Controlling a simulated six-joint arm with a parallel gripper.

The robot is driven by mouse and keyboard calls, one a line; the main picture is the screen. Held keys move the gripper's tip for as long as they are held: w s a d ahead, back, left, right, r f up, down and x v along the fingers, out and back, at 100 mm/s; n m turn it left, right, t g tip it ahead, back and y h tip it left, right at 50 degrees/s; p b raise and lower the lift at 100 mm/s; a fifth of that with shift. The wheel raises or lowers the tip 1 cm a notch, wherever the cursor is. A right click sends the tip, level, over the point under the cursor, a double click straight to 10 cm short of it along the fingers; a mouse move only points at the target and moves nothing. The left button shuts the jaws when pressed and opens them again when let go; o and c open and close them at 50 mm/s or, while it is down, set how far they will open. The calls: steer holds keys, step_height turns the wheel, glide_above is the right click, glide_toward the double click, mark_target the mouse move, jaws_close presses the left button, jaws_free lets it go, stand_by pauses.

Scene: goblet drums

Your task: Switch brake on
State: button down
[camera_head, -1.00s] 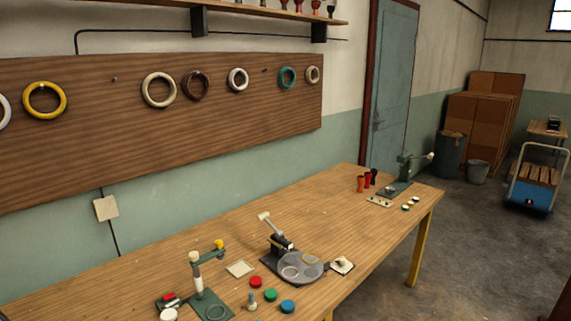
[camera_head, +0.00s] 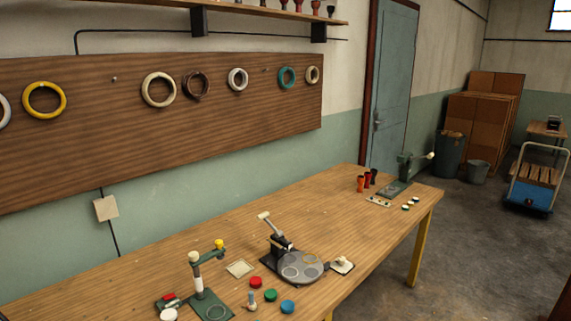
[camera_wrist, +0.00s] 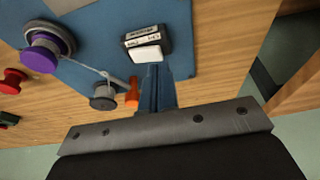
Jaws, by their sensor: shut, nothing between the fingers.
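In the wrist view, a small dark block with a white rocker button (camera_wrist: 146,53) sits on a blue plate (camera_wrist: 190,20). A white label with small dark print lies along the block; I cannot read it surely. My gripper (camera_wrist: 154,72) is shut and empty. Its fingertips are right beside the white button, at its lower edge in the picture; I cannot tell whether they touch it. Which way the button is tipped is not clear. The head view does not show my gripper, and I cannot find this block there.
In the wrist view, a purple knob (camera_wrist: 40,58), a grey-black knob (camera_wrist: 103,97) with a cord, an orange peg (camera_wrist: 132,93) and a red knob (camera_wrist: 13,81) stand near the gripper. In the head view, a long wooden table (camera_head: 345,212) holds a grey turntable (camera_head: 300,266) and small stands.

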steer(key=shift+f, duration=0.85)
stand_by(0.3)
steer(key=shift+r, duration=3.5)
step_height(320, 180, down, 7)
steer(key=shift+f, duration=0.1)
steer(key=shift+r, duration=0.2)
